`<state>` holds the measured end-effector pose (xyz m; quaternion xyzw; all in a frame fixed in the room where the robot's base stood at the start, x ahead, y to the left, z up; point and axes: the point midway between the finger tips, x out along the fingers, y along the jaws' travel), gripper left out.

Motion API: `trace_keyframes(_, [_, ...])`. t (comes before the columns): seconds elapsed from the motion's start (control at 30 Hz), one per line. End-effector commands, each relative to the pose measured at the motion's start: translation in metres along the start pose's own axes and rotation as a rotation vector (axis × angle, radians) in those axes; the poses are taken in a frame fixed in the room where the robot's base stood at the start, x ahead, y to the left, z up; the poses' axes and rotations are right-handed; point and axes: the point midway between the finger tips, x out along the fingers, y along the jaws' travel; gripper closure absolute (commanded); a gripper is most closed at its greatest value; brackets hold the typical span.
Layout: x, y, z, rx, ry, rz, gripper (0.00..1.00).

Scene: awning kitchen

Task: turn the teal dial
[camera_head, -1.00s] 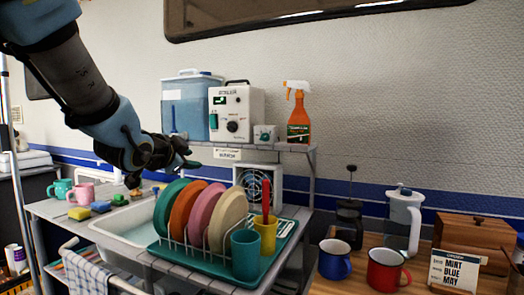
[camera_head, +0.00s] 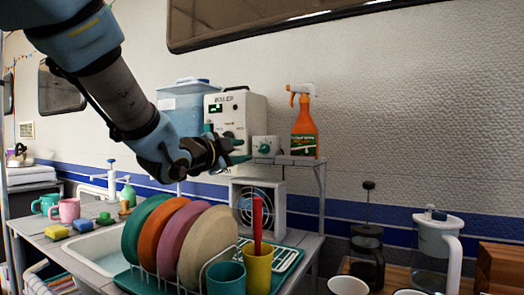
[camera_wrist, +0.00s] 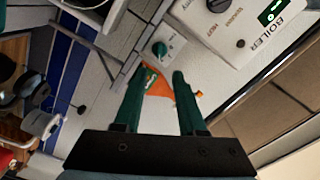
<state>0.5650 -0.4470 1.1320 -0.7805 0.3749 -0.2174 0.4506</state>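The teal dial (camera_head: 264,147) is on the front of a small white box (camera_head: 275,142) on the shelf, between the boiler and the orange spray bottle. In the wrist view the dial (camera_wrist: 159,48) shows just beyond the fingertips, nearer the left one. My gripper (camera_head: 240,151) is left of the small box in the head view and overlaps the lower front of the boiler. In the wrist view its two green fingers (camera_wrist: 163,76) are apart with nothing held between them. The fingers appear apart from the dial.
The white boiler (camera_head: 236,110) with a black knob stands left of the box; the orange spray bottle (camera_head: 304,128) stands right. Below are a fan (camera_head: 275,190) and a dish rack with several plates (camera_head: 207,243) and a yellow cup (camera_head: 258,268). The wall above the box is clear.

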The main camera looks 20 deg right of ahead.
Motion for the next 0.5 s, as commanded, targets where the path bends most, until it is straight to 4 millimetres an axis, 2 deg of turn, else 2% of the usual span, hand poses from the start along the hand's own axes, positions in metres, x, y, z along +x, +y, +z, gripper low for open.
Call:
trace_keyframes(0.3, [0.059,0.000,-0.001,-0.001,0.000,0.004,0.60])
trace_keyframes(0.5, [0.086,0.001,0.000,-0.001,-0.001,0.003,0.60])
